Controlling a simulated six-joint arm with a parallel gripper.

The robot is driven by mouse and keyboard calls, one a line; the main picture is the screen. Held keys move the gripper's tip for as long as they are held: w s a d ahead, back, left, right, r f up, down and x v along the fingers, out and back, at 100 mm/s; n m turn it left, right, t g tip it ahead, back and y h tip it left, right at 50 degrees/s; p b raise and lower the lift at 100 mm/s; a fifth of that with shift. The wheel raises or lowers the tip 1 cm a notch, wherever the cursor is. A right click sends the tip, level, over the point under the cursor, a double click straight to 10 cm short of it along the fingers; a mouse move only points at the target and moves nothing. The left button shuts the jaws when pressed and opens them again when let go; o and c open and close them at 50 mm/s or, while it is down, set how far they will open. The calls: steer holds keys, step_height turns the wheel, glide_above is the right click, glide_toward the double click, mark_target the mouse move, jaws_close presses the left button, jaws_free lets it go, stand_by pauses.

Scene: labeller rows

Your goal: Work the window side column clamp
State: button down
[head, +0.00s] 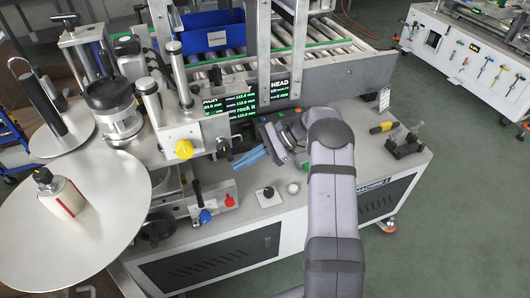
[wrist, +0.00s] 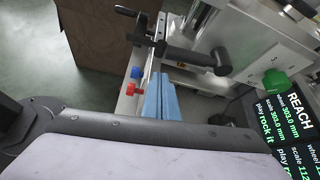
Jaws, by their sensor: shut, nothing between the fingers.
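My gripper (head: 243,163) is shut and empty. Its two blue fingers lie side by side and point left over the bench in the head view; they also show in the wrist view (wrist: 161,80). A small unit with a blue knob (head: 205,216) and a red part (head: 230,200) lies left of the fingertips, apart from them. In the wrist view the blue knob (wrist: 137,72) and red knob (wrist: 134,90) are just left of the fingers. A black lever (wrist: 197,60) stands ahead and to the right. I cannot tell which part is the window side column clamp.
A yellow knob (head: 183,149) sits on the labeller head, and a green knob (wrist: 276,80) shows near the screen (wrist: 292,125). A yellow-handled tool (head: 382,127) lies at right. A large round plate (head: 110,225) fills the left.

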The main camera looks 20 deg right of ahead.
steer(key=f+b+v, duration=0.1)
steer(key=b+v, duration=0.1)
steer(key=v, duration=0.7)
steer(key=shift+w+d, duration=0.2)
steer(key=shift+d, duration=0.35)
steer(key=shift+r, duration=0.1)
